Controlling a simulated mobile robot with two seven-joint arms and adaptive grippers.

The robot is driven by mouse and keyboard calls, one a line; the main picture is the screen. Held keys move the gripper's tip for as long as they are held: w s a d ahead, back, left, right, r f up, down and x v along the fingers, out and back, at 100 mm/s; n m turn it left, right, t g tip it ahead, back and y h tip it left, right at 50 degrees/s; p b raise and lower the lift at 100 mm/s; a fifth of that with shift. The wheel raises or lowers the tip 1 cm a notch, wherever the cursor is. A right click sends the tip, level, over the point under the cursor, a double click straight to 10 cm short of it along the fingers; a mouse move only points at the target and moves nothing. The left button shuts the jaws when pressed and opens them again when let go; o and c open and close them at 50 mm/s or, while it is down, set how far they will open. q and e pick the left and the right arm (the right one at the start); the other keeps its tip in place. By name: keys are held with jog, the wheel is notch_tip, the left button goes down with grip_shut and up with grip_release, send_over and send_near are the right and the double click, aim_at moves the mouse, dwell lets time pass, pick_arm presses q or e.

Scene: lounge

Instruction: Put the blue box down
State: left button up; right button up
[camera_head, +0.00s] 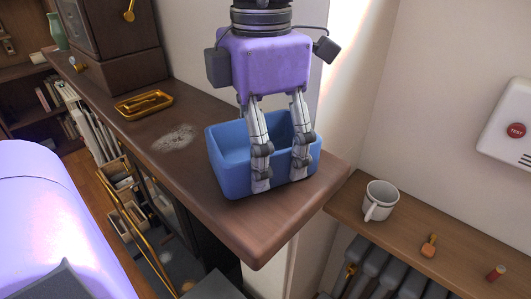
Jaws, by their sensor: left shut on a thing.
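The blue box (232,181) is an open-topped, empty-looking bin near the right end of the dark wooden mantel shelf (205,200). It appears upright and at the shelf top; I cannot tell if its base fully touches the wood. My left gripper (279,178), with a purple body and grey jointed fingers, reaches down from above. Its two fingers are shut on the box at its near wall and cover part of that wall and the interior. My right gripper is not in view.
A gold tray (144,104) and a grey ash-like patch (174,138) lie left of the box, with a brown cabinet-like object (115,45) beyond. A lower shelf (450,245) at right holds a white mug (380,201) and small items. The mantel's front edge is close to the box.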

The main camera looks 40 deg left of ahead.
pick_arm(q)
jog(key=shift+f, duration=0.15)
jog(key=o, duration=1.4)
jog(key=shift+f, duration=0.1)
jog(key=shift+o, duration=0.2)
notch_tip(320, 180, up, 12)
jog(key=shift+r, duration=0.25)
